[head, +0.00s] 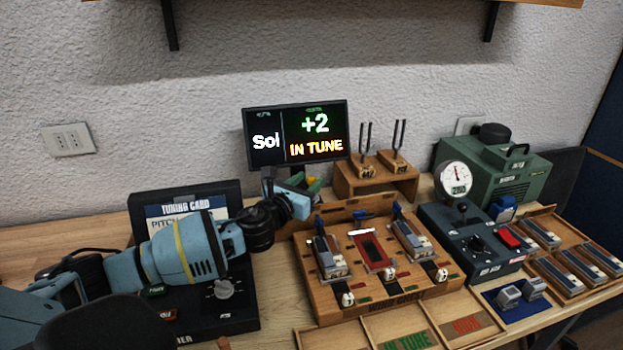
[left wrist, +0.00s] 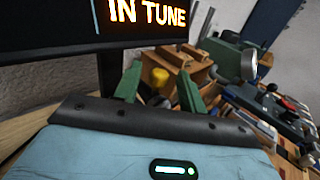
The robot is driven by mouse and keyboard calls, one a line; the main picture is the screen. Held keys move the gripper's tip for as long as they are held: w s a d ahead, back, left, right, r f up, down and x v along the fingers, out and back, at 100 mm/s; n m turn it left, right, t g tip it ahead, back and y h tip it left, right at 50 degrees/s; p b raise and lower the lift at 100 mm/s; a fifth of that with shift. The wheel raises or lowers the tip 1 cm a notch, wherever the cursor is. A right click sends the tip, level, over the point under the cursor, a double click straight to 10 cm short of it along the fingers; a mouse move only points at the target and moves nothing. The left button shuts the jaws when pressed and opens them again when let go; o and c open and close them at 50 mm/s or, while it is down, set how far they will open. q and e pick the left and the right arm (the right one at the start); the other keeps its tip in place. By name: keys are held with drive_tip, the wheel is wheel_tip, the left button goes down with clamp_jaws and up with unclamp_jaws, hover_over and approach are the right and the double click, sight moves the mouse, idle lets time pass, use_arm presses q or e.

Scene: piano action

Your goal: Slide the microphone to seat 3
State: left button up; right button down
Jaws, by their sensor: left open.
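My left gripper (head: 308,187) is open, just behind the left back corner of the wooden wind chest (head: 385,307) and below the tuner display. In the left wrist view its green fingers (left wrist: 160,88) stand apart with a small yellow, dark-based object (left wrist: 160,77) between them; it may be the microphone, but I cannot tell for sure, nor whether the fingers touch it. The chest has three places in a row. The left and right hold grey reed-like blocks (head: 327,257) (head: 411,240); the middle shows a red frame (head: 370,250). My right gripper is not in view.
The tuner display (head: 296,134) reads Sol, +2, IN TUNE. Tuning forks (head: 382,150) stand on a wooden stand behind the chest. A dark gauge console (head: 475,240) stands right; sorting trays (head: 405,330) lie in front. A black tuning-card unit (head: 188,195) sits under my left arm.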

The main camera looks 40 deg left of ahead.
use_arm(q)
drive_tip(key=shift+w+a, duration=0.1)
drive_tip(key=shift+w, duration=1.05)
clamp_jaws()
